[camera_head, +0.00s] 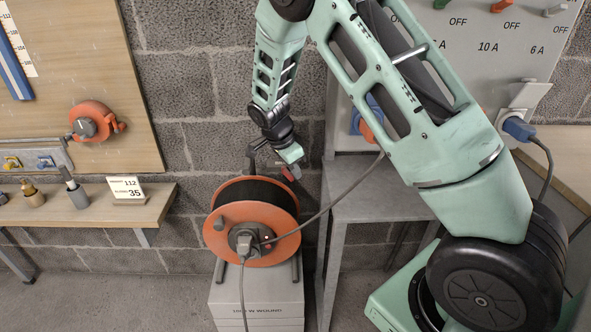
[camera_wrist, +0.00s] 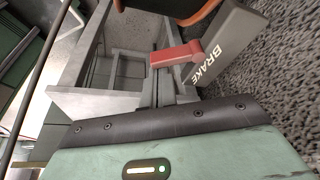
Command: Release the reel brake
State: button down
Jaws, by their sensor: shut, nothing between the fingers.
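An orange cable reel (camera_head: 280,246) wound with black cable stands on a grey block in the head view. A red brake lever (camera_wrist: 177,54) juts from a grey post marked BRAKE (camera_wrist: 228,50) in the wrist view. The lever also shows small beside the upper right of the reel in the head view (camera_head: 293,172). My gripper (camera_head: 297,164) is shut and empty, reaching down close to the lever. In the wrist view its narrow grey fingers (camera_wrist: 168,88) point at the lever's near side. I cannot tell whether they touch it.
A grey stand (camera_head: 375,195) is right of the reel. A wooden shelf (camera_head: 100,212) at left bears a small sign (camera_head: 126,188). A brick wall (camera_head: 180,90) is close behind.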

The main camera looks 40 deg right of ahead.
jog(key=shift+a+m+p, duration=0.25)
jog(key=shift+m+p, duration=0.05)
jog(key=shift+m, duration=0.2)
jog(key=m+p, duration=0.1)
jog(key=a+m+g+p, duration=0.1)
jog(key=m, duration=0.1)
jog(key=shift+a+r+p, duration=0.15)
jog(key=shift+r+p, duration=0.05)
jog(key=shift+p, duration=0.1)
jog(key=shift+w+a+m+g+y+p, duration=0.1)
jog(key=shift+a+m+g+y+p, duration=0.1)
jog(key=shift+m+p, duration=0.3)
jog(key=shift+w+a+m+g+y+p, duration=0.1)
jog(key=shift+m+g+y+p, duration=0.15)
jog(key=shift+m, duration=0.35)
jog(key=shift+a+f, duration=0.1)
jog(key=shift+f, duration=0.1)
jog(key=shift+w+d, duration=0.1)
jog(key=shift+d, duration=0.7)
